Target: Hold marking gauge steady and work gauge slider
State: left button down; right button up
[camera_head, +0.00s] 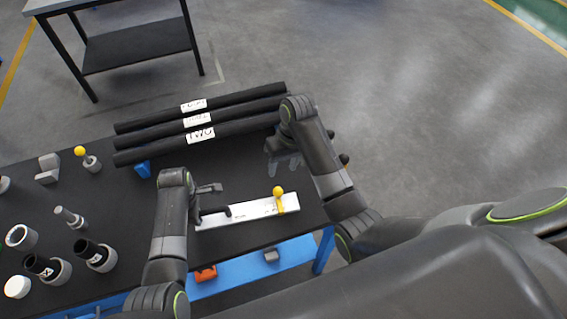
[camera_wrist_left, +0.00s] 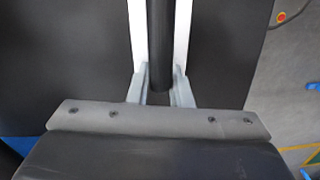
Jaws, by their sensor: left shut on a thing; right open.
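The marking gauge is a long white bar (camera_head: 248,212) lying on the black tabletop near its front right. A black handle (camera_head: 216,211) sits on the bar's left part. A yellow slider (camera_head: 279,196) with a round knob sits toward the bar's right end. My left gripper (camera_head: 207,201) is shut on the black handle; in the left wrist view the handle (camera_wrist_left: 160,40) stands between the two grey fingers, with the white bar (camera_wrist_left: 183,30) behind it. My right gripper (camera_head: 284,160) is open and empty, above and behind the slider, apart from it.
Several long black rolls (camera_head: 205,121) with white labels lie along the table's back. Several small cylindrical parts (camera_head: 98,256) stand at the left, with another yellow-knobbed part (camera_head: 90,160) behind. An orange item (camera_head: 206,274) lies on the blue lower shelf (camera_head: 240,278). A grey bench (camera_head: 135,45) stands beyond.

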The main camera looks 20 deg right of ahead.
dwell(0.4)
pick_arm(q)
jog(key=c, duration=1.2)
grip_release()
jog(key=shift+c, duration=0.2)
